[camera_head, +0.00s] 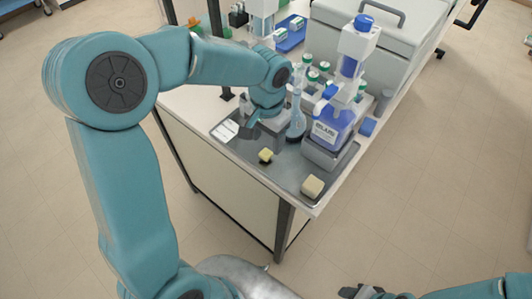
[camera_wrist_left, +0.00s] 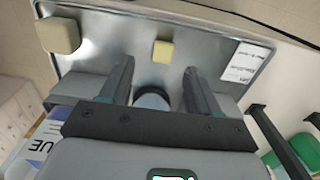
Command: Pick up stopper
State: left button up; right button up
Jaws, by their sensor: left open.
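A small yellow block with a dark underside (camera_head: 265,156) sits near the front edge of the grey metal tray (camera_head: 235,146); I cannot tell whether it is the stopper. In the left wrist view this block (camera_wrist_left: 163,51) lies beyond the fingertips. My left gripper (camera_head: 254,130) is over the tray behind it. Its fingers (camera_wrist_left: 160,82) are apart. A round pale-blue, dark-rimmed thing (camera_wrist_left: 152,98) shows between them, partly hidden by the gripper body; whether it is touched is unclear. My right gripper (camera_head: 364,292) is at the bottom edge, partly cut off.
A beige block (camera_head: 313,186) sits at the tray's front right corner. A clear flask (camera_head: 297,118) and a blue-labelled bottle (camera_head: 333,126) stand right of my left gripper. Several green-capped bottles (camera_head: 312,75) are behind. A white card (camera_head: 224,130) lies at the tray's left.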

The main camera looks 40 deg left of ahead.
aim_at(264, 155)
pick_arm(q)
jog(key=f, duration=0.5)
jog(key=shift+s+a+f+p, duration=0.2)
jog(key=shift+a+f+p, duration=0.05)
jog(key=shift+f+p, duration=0.1)
jog(key=c, duration=1.1)
